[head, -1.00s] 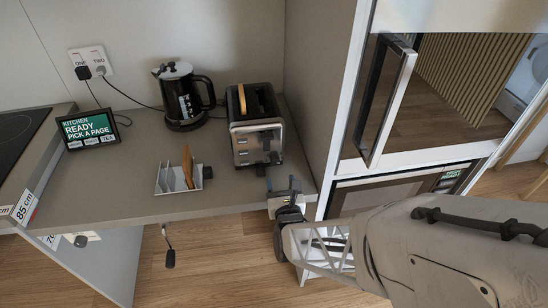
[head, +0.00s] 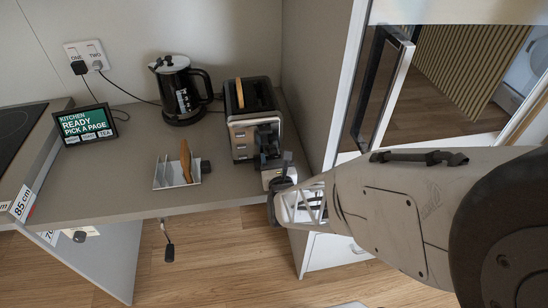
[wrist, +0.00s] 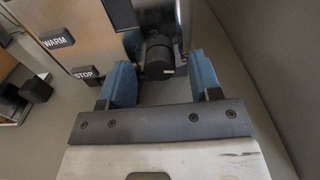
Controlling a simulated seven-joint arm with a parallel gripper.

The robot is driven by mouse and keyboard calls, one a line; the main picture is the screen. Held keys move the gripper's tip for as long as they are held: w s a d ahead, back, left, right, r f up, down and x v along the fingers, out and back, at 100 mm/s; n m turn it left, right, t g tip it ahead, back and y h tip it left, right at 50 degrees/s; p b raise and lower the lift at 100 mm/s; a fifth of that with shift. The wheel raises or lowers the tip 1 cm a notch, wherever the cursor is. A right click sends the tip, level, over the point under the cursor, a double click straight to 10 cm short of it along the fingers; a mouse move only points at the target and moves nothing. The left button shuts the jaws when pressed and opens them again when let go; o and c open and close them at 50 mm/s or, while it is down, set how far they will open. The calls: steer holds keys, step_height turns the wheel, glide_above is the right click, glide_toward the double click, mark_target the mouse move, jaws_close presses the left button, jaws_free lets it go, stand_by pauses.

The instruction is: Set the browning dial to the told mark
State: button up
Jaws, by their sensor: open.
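The toaster (head: 243,139) stands at the right of the counter with a bread slice (head: 240,92) upright in its top. In the wrist view its steel front carries WARM (wrist: 56,39) and STOP (wrist: 88,73) buttons. A dark round knob (wrist: 158,60), apparently the browning dial, sits right of them, between and just beyond my fingertips. My gripper (wrist: 163,80) is open, with one blue finger on each side; I cannot tell whether either touches the knob. No dial marks are readable. In the head view my gripper (head: 272,165) is at the toaster's front right and hides the dial.
A toast rack (head: 177,175) with a slice stands left of the toaster. A black kettle (head: 180,93) and a tablet screen (head: 87,125) stand farther left. A tall cabinet wall (head: 315,85) closes off the right side. The counter's front left is clear.

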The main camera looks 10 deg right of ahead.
steer(key=shift+w, duration=0.25)
steer(key=shift+c, duration=0.5)
steer(key=c, duration=0.8)
steer(key=shift+c, duration=0.2)
steer(key=shift+n, duration=3)
